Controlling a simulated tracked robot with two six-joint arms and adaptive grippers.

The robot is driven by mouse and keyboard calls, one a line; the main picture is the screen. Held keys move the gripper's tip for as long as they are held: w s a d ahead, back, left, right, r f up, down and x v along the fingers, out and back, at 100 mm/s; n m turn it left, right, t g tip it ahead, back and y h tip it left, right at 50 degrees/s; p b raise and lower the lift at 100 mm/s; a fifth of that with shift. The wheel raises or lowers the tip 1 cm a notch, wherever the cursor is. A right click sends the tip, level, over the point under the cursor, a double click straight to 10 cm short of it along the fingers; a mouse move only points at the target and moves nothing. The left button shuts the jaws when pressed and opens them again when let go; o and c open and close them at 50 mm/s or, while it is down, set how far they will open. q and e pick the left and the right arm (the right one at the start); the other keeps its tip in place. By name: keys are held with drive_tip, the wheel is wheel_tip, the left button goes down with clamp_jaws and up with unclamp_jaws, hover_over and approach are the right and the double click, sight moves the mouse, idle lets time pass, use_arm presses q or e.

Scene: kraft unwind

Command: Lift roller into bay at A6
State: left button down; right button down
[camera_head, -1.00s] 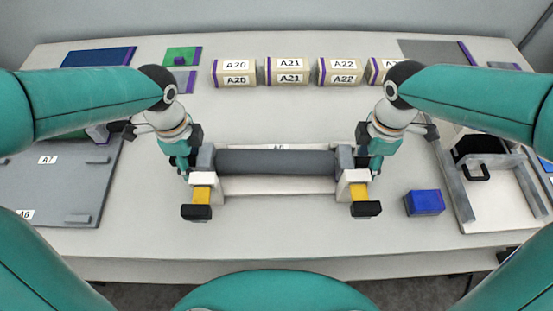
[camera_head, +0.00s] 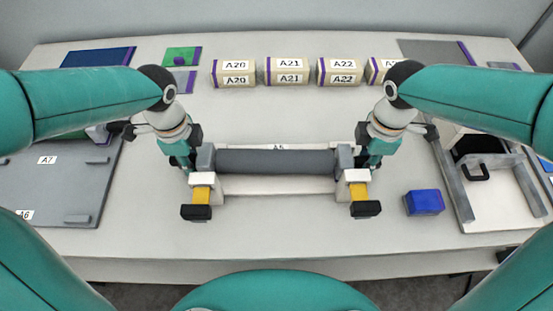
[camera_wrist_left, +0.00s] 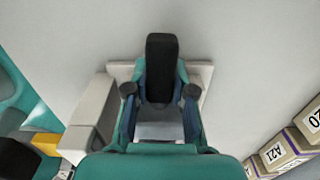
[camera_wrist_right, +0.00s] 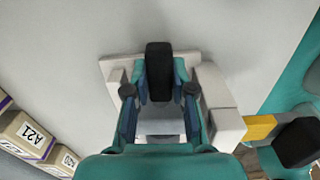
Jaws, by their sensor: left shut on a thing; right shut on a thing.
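The dark grey roller (camera_head: 275,161) lies level across the white stand (camera_head: 275,186), between its two end blocks, in the head view. My left gripper (camera_head: 187,162) is at the roller's left end. In the left wrist view its fingers (camera_wrist_left: 160,98) are shut around a black end piece. My right gripper (camera_head: 369,162) is at the right end, its fingers (camera_wrist_right: 160,98) likewise shut around a black end piece.
Yellow blocks with black ends (camera_head: 201,195) (camera_head: 360,192) project from the stand's front. A grey panel (camera_head: 45,185) lies left.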

use_arm(q)
drive_tip(key=shift+w+r, duration=0.1)
drive_tip(key=shift+r, duration=0.1)
use_arm(e)
drive_tip(key=shift+w+r, duration=0.1)
drive_tip(key=shift+r, duration=0.05)
